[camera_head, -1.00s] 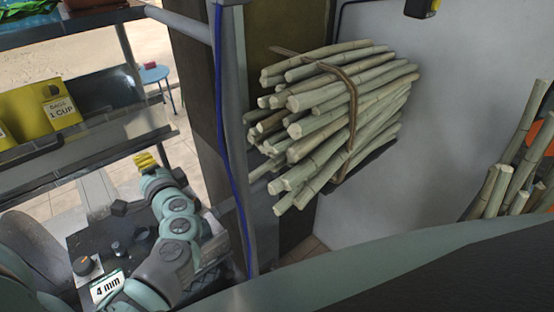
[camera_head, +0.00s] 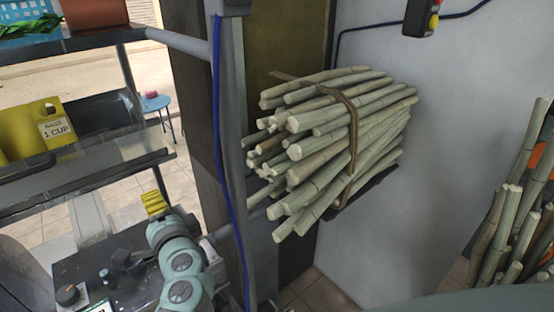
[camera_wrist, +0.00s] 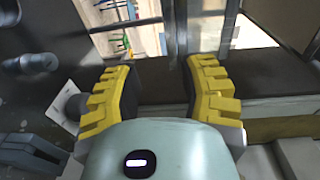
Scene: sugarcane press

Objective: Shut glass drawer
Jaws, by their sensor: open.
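My gripper (camera_head: 155,203) shows at the lower left of the head view, with yellow fingers, above a dark machine top. In the wrist view my gripper (camera_wrist: 160,78) is open, its two yellow fingers apart with nothing held between them. Beyond the fingers is a dark flat surface (camera_wrist: 245,75) with a pale front edge. I cannot tell whether it belongs to the glass drawer. No part in the head view can be clearly named as the glass drawer either.
A metal shelf (camera_head: 95,170) with a yellow box (camera_head: 55,130) stands at left. A post with a blue cable (camera_head: 222,150) rises right of my arm. A tied cane bundle (camera_head: 335,140) sticks out beside it. More cane (camera_head: 510,225) stands at far right.

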